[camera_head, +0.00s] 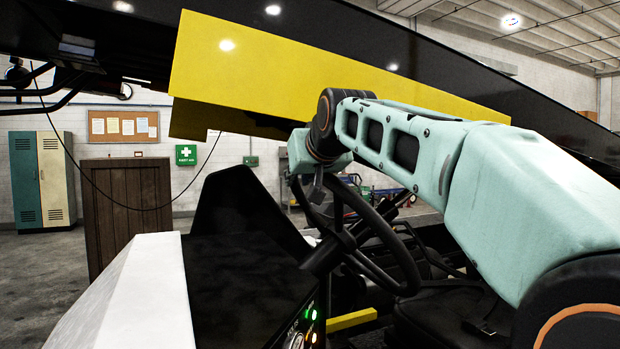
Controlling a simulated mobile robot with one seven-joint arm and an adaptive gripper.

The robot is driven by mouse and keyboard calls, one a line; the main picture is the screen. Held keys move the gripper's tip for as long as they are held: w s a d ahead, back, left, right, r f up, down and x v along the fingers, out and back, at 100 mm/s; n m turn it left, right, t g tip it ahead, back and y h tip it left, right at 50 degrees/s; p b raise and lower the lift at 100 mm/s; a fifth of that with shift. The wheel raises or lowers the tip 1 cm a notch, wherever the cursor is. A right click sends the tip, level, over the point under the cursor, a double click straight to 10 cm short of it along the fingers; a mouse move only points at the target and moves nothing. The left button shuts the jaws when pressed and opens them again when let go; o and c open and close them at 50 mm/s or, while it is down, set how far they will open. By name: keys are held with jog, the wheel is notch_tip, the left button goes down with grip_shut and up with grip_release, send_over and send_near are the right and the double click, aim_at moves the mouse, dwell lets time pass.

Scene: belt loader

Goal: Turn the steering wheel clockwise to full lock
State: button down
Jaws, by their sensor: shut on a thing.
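The black steering wheel (400,248) stands tilted at the middle right of the head view, in front of the seat. My gripper (316,192) reaches down from the end of my pale green arm to the upper left part of the wheel's rim. It is shut on the rim there. The fingertips are dark against the dark wheel, so their exact contact is hard to see. My arm covers the area above and to the right of the wheel.
A black dashboard with lit indicators (311,316) lies left of the wheel. A black seat (450,318) is below right. A yellow and black beam (270,75) slants overhead, close above my arm. A wooden crate (127,212) and lockers (42,180) stand at the back left.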

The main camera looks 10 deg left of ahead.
jog(key=shift+r, duration=0.1)
jog(key=shift+w+a+r+h+p, duration=0.2)
jog(key=shift+w+h+p, duration=0.1)
jog(key=shift+p, duration=0.95)
jog(key=p, duration=0.2)
jog(key=shift+w+a+f+m+h+p, duration=0.25)
jog(key=shift+w+m+h+p, duration=0.05)
jog(key=shift+w+p, duration=0.1)
jog(key=shift+w+f+p, duration=0.1)
jog(key=shift+f+p, duration=0.05)
jog(key=shift+p, duration=0.15)
jog(key=shift+h, duration=0.3)
jog(key=c, duration=1.8)
grip_release()
jog(key=shift+w+f, duration=0.15)
jog(key=shift+o, duration=0.2)
